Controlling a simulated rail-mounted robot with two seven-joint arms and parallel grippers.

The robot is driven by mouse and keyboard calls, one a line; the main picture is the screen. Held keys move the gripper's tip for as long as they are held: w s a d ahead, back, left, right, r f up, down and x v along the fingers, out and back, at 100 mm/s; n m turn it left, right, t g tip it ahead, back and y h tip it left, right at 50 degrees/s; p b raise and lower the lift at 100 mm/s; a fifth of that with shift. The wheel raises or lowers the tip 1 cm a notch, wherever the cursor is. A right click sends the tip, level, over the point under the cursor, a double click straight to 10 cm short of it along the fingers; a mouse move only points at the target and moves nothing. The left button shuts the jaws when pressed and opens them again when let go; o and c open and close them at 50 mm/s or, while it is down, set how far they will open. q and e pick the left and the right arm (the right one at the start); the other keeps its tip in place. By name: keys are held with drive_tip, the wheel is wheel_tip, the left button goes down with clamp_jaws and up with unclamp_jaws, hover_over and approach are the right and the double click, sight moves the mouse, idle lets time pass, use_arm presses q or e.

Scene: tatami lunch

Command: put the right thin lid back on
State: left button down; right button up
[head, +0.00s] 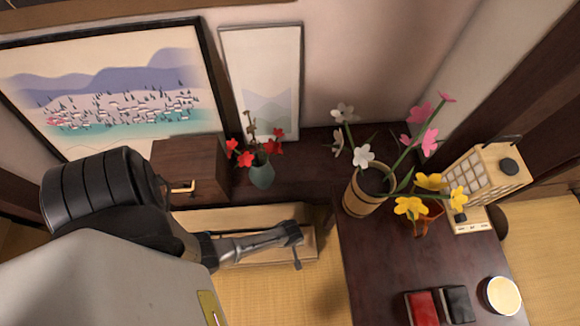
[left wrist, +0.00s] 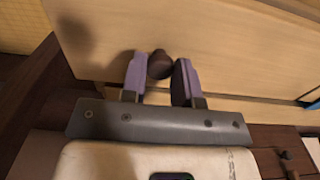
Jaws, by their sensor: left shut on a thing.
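My left gripper (head: 297,254) reaches down beside a pale wooden box or panel (head: 245,218), which is partly covered by my arm. In the left wrist view, its purple fingers (left wrist: 160,80) are shut on a dark brown knob (left wrist: 160,64). The knob stands against a wide, flat, pale wooden board (left wrist: 225,55), which looks like a thin lid. A second pale wooden strip (left wrist: 265,111) runs just below the board's edge. I cannot tell whether the board rests on it or is held apart. My right gripper is not in view.
A teal vase (head: 262,172) and dark cabinet (head: 190,172) stand behind my arm.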

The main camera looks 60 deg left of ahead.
use_arm(q)
drive_tip(key=c, duration=0.8)
unclamp_jaws()
wheel_tip(320, 180, up, 14)
drive_tip(key=p, duration=0.9)
drive_tip(key=shift+f+p, duration=0.1)
drive_tip(key=shift+p, duration=0.25)
